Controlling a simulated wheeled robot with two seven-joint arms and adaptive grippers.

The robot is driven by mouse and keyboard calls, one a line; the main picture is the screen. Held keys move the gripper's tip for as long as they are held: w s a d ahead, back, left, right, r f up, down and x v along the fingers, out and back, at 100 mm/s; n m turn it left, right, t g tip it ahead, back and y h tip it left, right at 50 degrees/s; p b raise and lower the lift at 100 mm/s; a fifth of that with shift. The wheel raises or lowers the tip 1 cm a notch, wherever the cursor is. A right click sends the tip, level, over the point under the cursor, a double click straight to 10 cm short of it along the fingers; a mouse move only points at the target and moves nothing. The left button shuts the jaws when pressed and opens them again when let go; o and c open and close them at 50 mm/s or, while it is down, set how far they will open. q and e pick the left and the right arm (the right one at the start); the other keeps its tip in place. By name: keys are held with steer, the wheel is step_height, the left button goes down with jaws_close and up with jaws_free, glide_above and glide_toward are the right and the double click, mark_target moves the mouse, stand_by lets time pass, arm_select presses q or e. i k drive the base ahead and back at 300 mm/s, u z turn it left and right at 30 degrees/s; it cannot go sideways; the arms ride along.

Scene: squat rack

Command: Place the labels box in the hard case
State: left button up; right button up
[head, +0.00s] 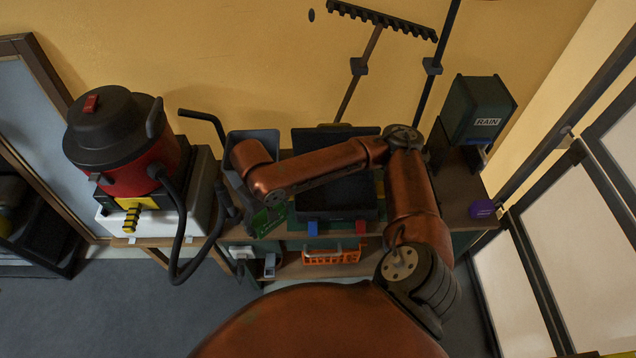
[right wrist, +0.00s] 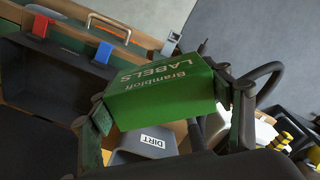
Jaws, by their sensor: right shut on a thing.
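The green labels box (right wrist: 165,88), printed "Brambloft LABELS", is gripped between the two fingers of my right gripper (right wrist: 170,112) in the right wrist view. In the head view the box (head: 260,222) is a small green patch below my right arm, over the left part of the table. The open black hard case (head: 350,199) stands to its right, with a blue and a red latch at its front; my right arm hides part of it. Part of the case with its latches (right wrist: 48,62) shows at the left of the right wrist view. My left gripper is not in view.
A grey bin (head: 262,136) stands behind my right gripper; its DIRT label (right wrist: 152,141) shows in the right wrist view. A red and black vacuum (head: 125,160) with its hose is at the left. A dark RAIN box (head: 478,108) and a purple item (head: 482,209) are at the right.

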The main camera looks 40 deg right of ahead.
mark_target(335, 197)
steer(key=i, duration=1.1)
steer(key=z, duration=1.45)
